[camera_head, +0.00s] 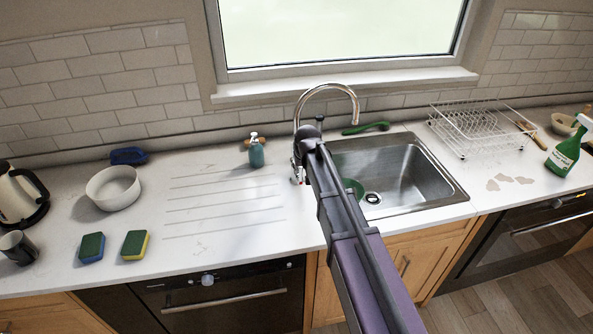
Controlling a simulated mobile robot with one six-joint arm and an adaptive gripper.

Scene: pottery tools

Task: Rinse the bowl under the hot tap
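A white round bowl (113,190) stands upright on the counter at the left. The chrome tap (328,88) arches over the back left of the steel sink (452,190). A small red mark (295,180) shows low on the tap's left side. My arm reaches up from the bottom, and my gripper (300,165) is at the tap's base beside this mark. I cannot tell whether it touches the tap or how its fingers are set. A green round item (353,187) lies in the sink, partly hidden by my arm. No running water is visible.
Two sponges (91,247), a kettle (16,198) and a dark mug (18,247) are at the left. A soap bottle (256,152) stands left of the tap. A wire rack (480,128), spray bottle (565,152) and beige bowl (562,124) are at the right. The ridged drainer (220,205) is clear.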

